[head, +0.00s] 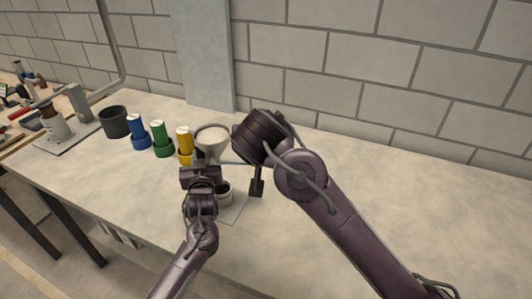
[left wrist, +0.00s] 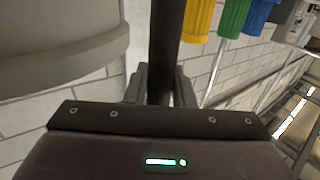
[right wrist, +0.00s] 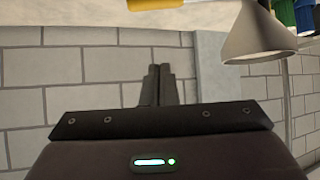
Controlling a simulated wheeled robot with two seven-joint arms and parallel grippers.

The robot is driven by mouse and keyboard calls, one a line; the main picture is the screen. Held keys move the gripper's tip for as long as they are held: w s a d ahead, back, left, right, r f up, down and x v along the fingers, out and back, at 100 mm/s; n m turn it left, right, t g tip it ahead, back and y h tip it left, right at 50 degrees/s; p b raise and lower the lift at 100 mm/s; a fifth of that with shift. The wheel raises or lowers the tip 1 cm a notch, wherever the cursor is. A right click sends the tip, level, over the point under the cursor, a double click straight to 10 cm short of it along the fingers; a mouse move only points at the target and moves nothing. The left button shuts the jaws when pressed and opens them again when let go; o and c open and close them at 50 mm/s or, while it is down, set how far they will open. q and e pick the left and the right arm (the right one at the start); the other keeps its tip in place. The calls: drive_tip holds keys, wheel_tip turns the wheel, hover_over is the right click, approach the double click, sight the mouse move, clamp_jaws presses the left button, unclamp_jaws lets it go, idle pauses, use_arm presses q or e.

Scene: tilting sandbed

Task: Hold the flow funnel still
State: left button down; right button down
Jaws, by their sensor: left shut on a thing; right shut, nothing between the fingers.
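The flow funnel (head: 213,139) is a pale grey cone with white grains in its wide top. It stands above a small cup (head: 224,196) on the table and also shows large in the left wrist view (left wrist: 60,40) and as a cone in the right wrist view (right wrist: 262,38). My left gripper (head: 207,163) is at the funnel's near side, shut on a dark bar (left wrist: 163,45) close beside the funnel. How the bar joins the funnel is hidden. My right gripper (head: 257,187) is shut and empty, just right of the funnel, apart from it; its fingers (right wrist: 157,85) are together.
Blue (head: 136,127), green (head: 160,135) and yellow (head: 184,141) containers stand left of the funnel, with a dark cup (head: 114,122) beyond. A device on a base plate (head: 68,136) is at far left. A block wall (head: 330,60) rises behind. The table's right side (head: 440,200) is clear.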

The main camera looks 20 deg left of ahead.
drive_tip(key=shift+w+a+f, duration=0.2)
drive_tip(key=shift+w+f, duration=0.55)
drive_tip(key=shift+f, duration=0.6)
drive_tip(key=shift+w+a+f, duration=0.15)
drive_tip(key=shift+w+f, duration=0.6)
drive_tip(key=shift+f, duration=0.65)
drive_tip(key=shift+w+a+f, duration=0.2)
drive_tip(key=shift+w+f, duration=0.55)
drive_tip(key=shift+f, duration=0.6)
drive_tip(key=shift+s, duration=0.1)
drive_tip(key=shift+s+m+h, duration=0.2)
drive_tip(key=shift+m+h, duration=0.2)
